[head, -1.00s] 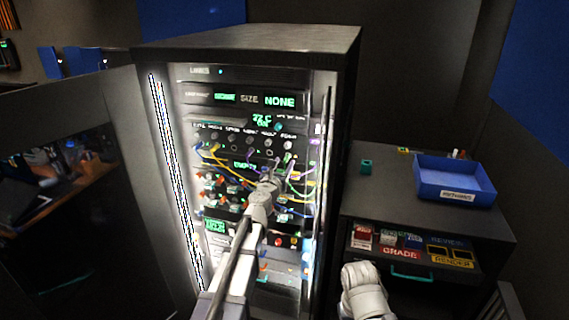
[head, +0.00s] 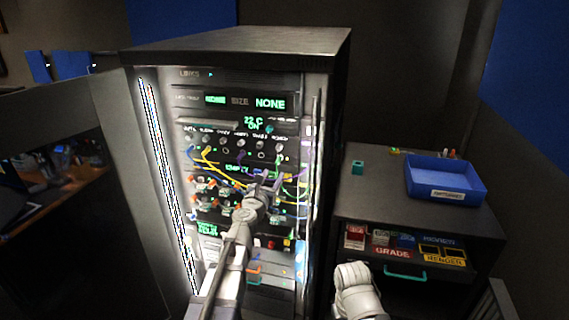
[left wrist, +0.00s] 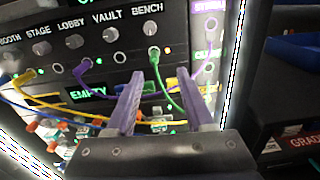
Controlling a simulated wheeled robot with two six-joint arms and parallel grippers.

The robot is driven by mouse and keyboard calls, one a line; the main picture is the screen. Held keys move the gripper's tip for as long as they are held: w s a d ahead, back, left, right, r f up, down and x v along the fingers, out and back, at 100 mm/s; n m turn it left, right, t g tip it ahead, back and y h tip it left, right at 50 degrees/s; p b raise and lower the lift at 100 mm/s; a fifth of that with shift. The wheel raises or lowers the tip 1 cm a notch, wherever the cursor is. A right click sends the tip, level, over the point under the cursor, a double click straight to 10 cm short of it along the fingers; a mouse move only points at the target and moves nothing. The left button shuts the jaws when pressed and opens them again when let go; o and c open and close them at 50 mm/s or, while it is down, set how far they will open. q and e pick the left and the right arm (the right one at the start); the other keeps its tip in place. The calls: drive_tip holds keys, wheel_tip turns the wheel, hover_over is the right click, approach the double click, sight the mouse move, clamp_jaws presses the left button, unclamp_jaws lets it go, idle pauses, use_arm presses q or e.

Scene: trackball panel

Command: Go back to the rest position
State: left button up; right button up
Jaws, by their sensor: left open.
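My left gripper (head: 264,184) is in front of the lit rack panel (head: 240,150), at the rows of cables. In the left wrist view its two purple fingers (left wrist: 161,97) stand apart with nothing between them. Beyond them are a green plug (left wrist: 153,52) under the BENCH knob, a purple plug (left wrist: 83,64) and a yellow plug (left wrist: 24,76) in a row of jacks. I cannot tell whether the fingers touch any cable. My right arm shows at the bottom of the head view, but its fingers are not seen.
A dark cabinet (head: 410,212) stands right of the rack, with a blue tray (head: 447,178) and a small teal block (head: 357,167) on top. Yellow and purple cables hang across the panel. The open rack door (head: 120,200) is at left.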

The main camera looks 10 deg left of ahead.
use_arm(q)
drive_tip(key=s+d+f+m+g+h, duration=0.2)
drive_tip(key=s+d+f+m+g, duration=0.15)
drive_tip(key=d+m, duration=0.35)
drive_tip(key=s+d+f+m+g+h, duration=0.2)
drive_tip(key=s+d+f+m+h, duration=0.15)
drive_tip(key=d+m, duration=0.35)
drive_tip(key=s+d+f+m+g+h, duration=0.2)
drive_tip(key=s+d+f+m+g, duration=0.15)
drive_tip(key=d+m, duration=0.35)
drive_tip(key=s+d+f+m+g+y, duration=0.1)
drive_tip(key=s+f+m+g+y, duration=0.15)
drive_tip(key=s+f+m, duration=0.35)
drive_tip(key=s+d+f+m+g+y, duration=0.1)
drive_tip(key=s+f+m+g, duration=0.3)
drive_tip(key=s, duration=0.4)
drive_tip(key=s+a+f+m+g+y, duration=0.1)
drive_tip(key=s+a+m+g+y, duration=0.2)
drive_tip(key=s+a+m+y, duration=0.3)
drive_tip(key=s+a+m, duration=0.1)
drive_tip(key=s, duration=0.2)
drive_tip(key=shift+s+f+m, duration=0.2)
drive_tip(key=shift+s+m, duration=0.05)
drive_tip(key=shift+m, duration=0.05)
drive_tip(key=shift+o, duration=0.3)
